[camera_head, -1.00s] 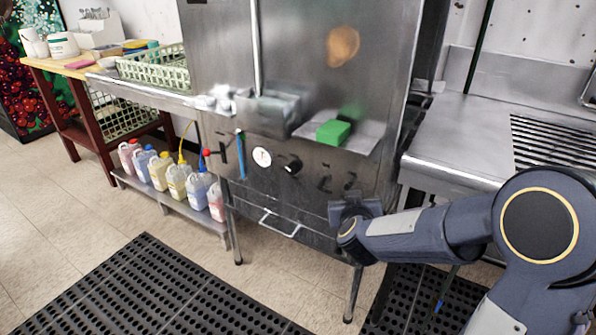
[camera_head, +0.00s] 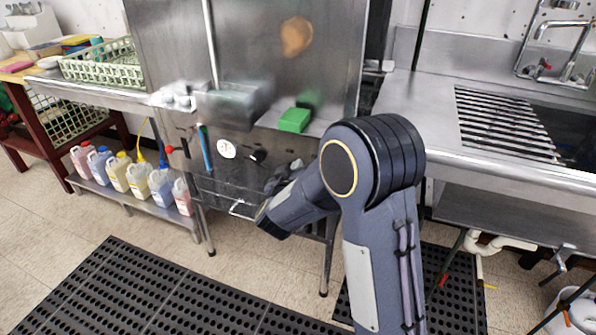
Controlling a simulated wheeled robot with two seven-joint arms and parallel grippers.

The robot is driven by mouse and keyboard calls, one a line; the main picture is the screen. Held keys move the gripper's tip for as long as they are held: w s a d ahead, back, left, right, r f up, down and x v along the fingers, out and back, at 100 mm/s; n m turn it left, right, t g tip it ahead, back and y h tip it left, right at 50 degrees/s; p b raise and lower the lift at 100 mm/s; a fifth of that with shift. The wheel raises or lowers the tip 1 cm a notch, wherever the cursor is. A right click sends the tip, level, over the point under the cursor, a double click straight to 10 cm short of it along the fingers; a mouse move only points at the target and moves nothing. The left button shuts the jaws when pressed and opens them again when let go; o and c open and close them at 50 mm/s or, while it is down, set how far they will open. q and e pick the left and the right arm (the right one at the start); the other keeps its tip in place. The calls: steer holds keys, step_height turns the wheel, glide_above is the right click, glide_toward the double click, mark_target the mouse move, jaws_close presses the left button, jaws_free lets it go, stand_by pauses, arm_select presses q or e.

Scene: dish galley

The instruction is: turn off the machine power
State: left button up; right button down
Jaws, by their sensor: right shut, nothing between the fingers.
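The steel dish machine (camera_head: 262,75) stands in the middle, with its control panel low on its front. The panel carries a round white gauge (camera_head: 226,149), a black knob (camera_head: 258,156) just right of it, and a red knob (camera_head: 170,149) at the left. My right gripper (camera_head: 278,180) is shut and empty in front of the panel, right of and below the black knob. My right arm hides the right part of the panel; I cannot tell whether the fingers touch it. No power marking is readable. My left gripper is out of view.
A green block (camera_head: 295,120) lies on the machine's ledge above my gripper. A bar handle (camera_head: 240,210) is below the panel. Several jugs (camera_head: 137,178) stand on a low shelf at left. A steel sink counter (camera_head: 430,115) is at right. A black mat (camera_head: 150,285) covers the floor.

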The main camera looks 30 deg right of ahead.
mark_target(304, 149)
steer(key=x, duration=0.7)
steer(key=shift+w+d+f+b, duration=0.15)
steer(key=shift+w+d+b, duration=0.05)
steer(key=shift+b, duration=0.2)
steer(key=shift+s+d+f+b, duration=0.1)
steer(key=shift+s+f+b, duration=0.1)
steer(key=shift+s+f, duration=0.25)
steer(key=shift+s+d+f+b, duration=0.1)
steer(key=shift+s+f+b, duration=0.15)
steer(key=shift+f, duration=0.3)
steer(key=shift+s+f, duration=0.45)
steer(key=shift+s, duration=0.1)
